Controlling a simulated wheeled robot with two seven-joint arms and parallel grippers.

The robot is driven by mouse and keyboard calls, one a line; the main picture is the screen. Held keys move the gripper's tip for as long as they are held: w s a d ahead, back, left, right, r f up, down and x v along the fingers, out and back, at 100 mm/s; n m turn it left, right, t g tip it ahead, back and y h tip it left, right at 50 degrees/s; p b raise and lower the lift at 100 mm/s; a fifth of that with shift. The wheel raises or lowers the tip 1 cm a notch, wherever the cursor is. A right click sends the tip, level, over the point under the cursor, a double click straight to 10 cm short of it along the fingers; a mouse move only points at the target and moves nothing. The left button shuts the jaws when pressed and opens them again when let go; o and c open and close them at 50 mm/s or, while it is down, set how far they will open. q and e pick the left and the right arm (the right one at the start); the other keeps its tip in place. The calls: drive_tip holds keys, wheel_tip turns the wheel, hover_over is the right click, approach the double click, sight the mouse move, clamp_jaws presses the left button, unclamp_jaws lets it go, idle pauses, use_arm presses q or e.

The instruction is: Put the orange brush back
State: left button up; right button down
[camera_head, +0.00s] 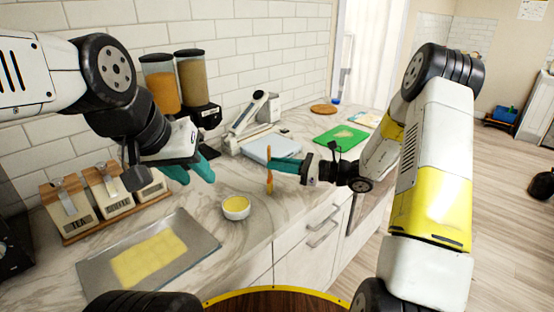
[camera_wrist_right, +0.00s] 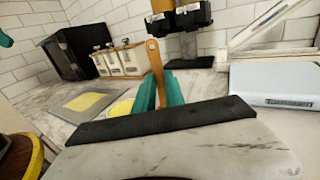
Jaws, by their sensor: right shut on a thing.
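The orange brush (camera_head: 269,182) is held upright in my right gripper (camera_head: 284,166) above the counter's front edge. In the right wrist view the brush handle (camera_wrist_right: 154,60), with a hole near its top, rises between the teal fingers (camera_wrist_right: 158,95). The brush's lower end is hidden there. In the head view it hangs just right of a small white bowl (camera_head: 236,213) with yellow contents. My left gripper (camera_head: 190,172) is over the counter, left of and above the bowl, with its two teal fingers apart and nothing visible between them.
A metal tray (camera_head: 205,236) with yellow squares lies at the front left. Labelled canisters (camera_head: 76,208) stand by the wall. Two dispensers (camera_head: 194,82), a white scale-like device (camera_head: 270,148) and a green board (camera_head: 341,138) are further back. Some counter around the bowl is clear.

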drive_tip(key=shift+f, duration=0.15)
drive_tip(key=c, duration=1.4)
unclamp_jaws()
